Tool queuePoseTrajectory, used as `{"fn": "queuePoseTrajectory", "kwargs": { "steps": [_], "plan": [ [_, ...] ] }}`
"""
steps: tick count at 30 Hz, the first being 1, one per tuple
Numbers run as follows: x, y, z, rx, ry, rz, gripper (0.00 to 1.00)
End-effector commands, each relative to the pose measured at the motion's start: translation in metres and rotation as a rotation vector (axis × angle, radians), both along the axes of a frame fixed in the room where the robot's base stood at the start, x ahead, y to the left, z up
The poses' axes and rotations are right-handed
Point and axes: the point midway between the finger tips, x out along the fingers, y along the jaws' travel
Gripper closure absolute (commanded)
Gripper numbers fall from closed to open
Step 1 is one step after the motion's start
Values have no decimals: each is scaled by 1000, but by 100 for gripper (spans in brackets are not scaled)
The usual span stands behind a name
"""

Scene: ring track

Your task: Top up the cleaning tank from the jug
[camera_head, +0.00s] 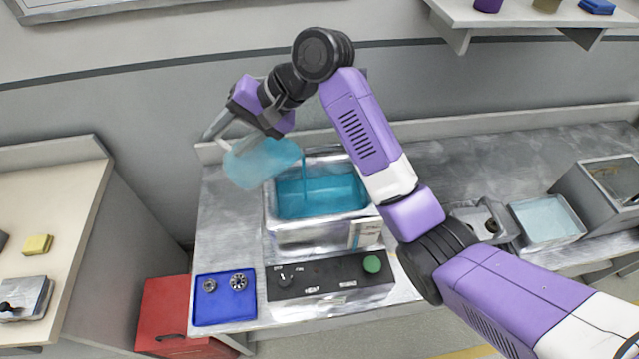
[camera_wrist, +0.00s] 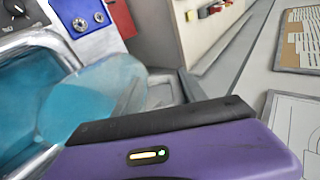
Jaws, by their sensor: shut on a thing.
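A translucent jug (camera_head: 258,164) with blue liquid is tilted over the left rim of the metal cleaning tank (camera_head: 310,237). A thin stream of blue liquid runs from the jug down into the tank. Blue liquid (camera_head: 322,196) stands in the tank below its rim. My gripper (camera_head: 222,134) is shut on the jug at its upper left side; the exact grip is partly hidden. In the wrist view the jug (camera_wrist: 105,95) shows beside the tank's liquid (camera_wrist: 30,100), and my gripper's body covers the lower part.
A control panel (camera_head: 330,279) with a dial and green button is at the tank's front. A blue tray (camera_head: 224,312) with two metal parts lies at front left. A red cabinet (camera_head: 170,310) is below left.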

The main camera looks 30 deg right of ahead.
Motion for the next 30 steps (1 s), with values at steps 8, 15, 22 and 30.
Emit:
{"fn": "queuePoseTrajectory", "kwargs": {
  "steps": [8,15,22,30],
  "plan": [
    [-1,0,2,14,-11,0,100],
    [-2,0,2,25,-17,0,100],
    [-3,0,3,36,-22,0,100],
    [-4,1,3,47,-28,1,100]
  ]
}}
